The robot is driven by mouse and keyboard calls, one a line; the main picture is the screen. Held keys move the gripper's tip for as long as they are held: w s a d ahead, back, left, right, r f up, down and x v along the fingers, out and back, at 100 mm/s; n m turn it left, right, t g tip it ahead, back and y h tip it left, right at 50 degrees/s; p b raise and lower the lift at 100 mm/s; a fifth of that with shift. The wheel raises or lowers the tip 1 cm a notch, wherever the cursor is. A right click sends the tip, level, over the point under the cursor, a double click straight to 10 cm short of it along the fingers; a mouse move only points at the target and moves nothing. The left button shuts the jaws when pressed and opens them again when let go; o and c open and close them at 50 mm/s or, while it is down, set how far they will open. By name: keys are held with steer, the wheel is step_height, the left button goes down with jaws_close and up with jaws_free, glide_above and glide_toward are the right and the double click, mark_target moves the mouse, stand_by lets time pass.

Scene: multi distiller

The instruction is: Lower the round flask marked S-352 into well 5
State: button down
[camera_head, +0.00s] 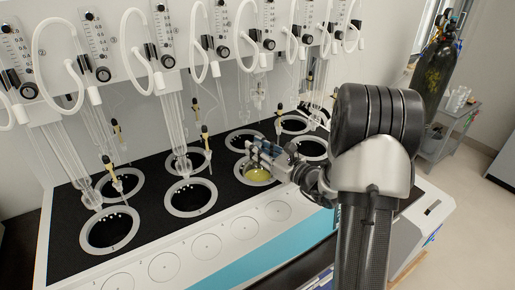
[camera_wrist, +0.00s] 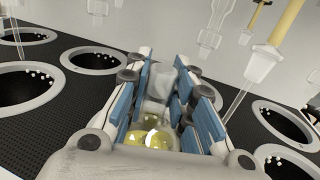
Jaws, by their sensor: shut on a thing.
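My gripper (camera_head: 262,152) is over the third front-row well of the black-topped bath and also shows in the wrist view (camera_wrist: 166,88). Its blue-padded fingers are shut on the clear neck of a round flask (camera_wrist: 149,138) with yellow liquid. In the head view the flask's yellow bulb (camera_head: 258,175) shows below the fingers, within the outline of the well's grey ring (camera_head: 240,179). I cannot tell how deep the bulb sits or whether it touches the ring. No S-352 marking or well number is legible there.
Other ringed wells, such as the front-left one (camera_head: 108,230) and its neighbour (camera_head: 190,198), look dark and empty of flasks. Glass condensers (camera_head: 175,133) and white hoses hang behind. A yellow-topped glass tube (camera_wrist: 277,38) stands close right of my fingers in the wrist view.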

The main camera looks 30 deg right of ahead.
steer(key=c, duration=1.3)
jaws_free()
steer(key=shift+f, duration=0.1)
steer(key=shift+s, duration=0.15)
steer(key=v, duration=1.1)
steer(key=shift+s, duration=0.35)
steer(key=shift+d, duration=0.1)
